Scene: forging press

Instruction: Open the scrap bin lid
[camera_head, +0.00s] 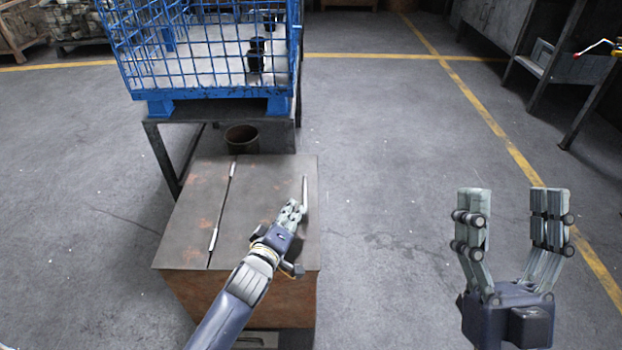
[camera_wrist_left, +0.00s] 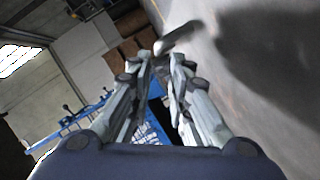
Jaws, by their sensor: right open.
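The scrap bin (camera_head: 245,300) is a rust-brown box with a flat grey-brown lid (camera_head: 262,180). The lid lies closed, with a hinge line along its left part. A thin pale handle (camera_head: 304,194) stands near the lid's right edge. My left gripper (camera_head: 297,205) is over the lid with its fingertips at the handle's near end. In the left wrist view its fingers (camera_wrist_left: 160,68) are close together, with a narrow gap, and the handle (camera_wrist_left: 180,37) shows at the tips. I cannot tell whether they grip it. My right gripper (camera_head: 513,192) is open and empty, right of the bin.
A blue wire cage (camera_head: 200,92) stands on a dark metal stand behind the bin, with a round dark pot (camera_head: 242,138) just behind the lid. A bench (camera_head: 545,62) is at the far right. The floor right of the bin is clear.

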